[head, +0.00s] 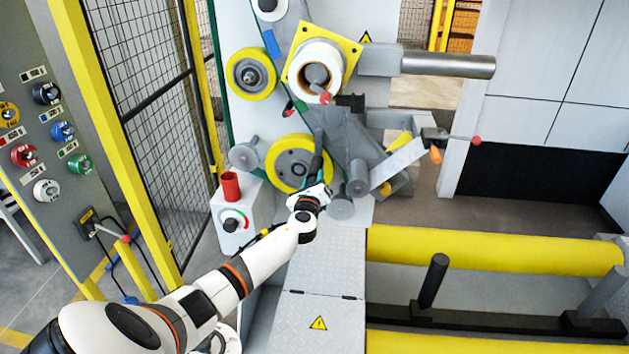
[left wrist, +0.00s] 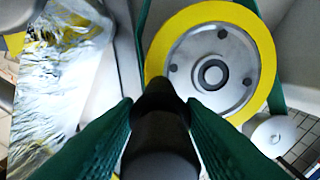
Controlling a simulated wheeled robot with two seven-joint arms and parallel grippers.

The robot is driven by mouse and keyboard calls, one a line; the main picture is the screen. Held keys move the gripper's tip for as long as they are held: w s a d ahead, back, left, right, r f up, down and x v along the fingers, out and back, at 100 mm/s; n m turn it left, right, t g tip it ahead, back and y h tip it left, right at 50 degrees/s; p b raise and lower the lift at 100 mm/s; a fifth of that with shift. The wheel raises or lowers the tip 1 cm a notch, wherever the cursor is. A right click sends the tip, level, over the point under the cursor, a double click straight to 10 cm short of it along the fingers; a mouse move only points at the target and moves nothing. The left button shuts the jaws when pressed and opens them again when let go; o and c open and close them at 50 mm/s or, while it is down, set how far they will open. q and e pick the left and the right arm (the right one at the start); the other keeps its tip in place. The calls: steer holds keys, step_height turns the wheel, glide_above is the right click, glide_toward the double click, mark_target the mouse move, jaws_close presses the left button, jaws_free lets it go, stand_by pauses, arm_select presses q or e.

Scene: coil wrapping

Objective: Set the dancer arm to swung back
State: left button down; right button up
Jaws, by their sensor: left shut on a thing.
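The dancer arm (head: 318,158) shows in the head view as a dark lever in front of the machine's lower yellow-rimmed wheel (head: 278,165). My left gripper (head: 316,184) is at its lower end. In the left wrist view the green fingers of my left gripper (left wrist: 160,112) are closed on both sides of a black round handle (left wrist: 160,148). The yellow-rimmed wheel (left wrist: 257,55) lies behind the handle there. The joint of the dancer arm is mostly hidden. My right gripper is not in view.
Silvery film (left wrist: 60,85) hangs at the left of the wrist view. A red cylinder (head: 231,186) stands on a white box with a knob (head: 231,222). A mesh fence (head: 150,90) and a control panel (head: 45,140) are at the left. Yellow rollers (head: 490,248) lie at the lower right.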

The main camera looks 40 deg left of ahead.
arm_select(q)
steer(key=shift+f, duration=0.1)
steer(key=c, duration=1.2)
jaws_free()
steer(key=shift+a, duration=0.1)
steer(key=shift+o, duration=0.2)
steer(key=shift+s, duration=0.15)
steer(key=b+v, duration=0.1)
steer(key=v, duration=1.1)
steer(key=shift+b, duration=0.3)
steer(key=shift+f, duration=0.1)
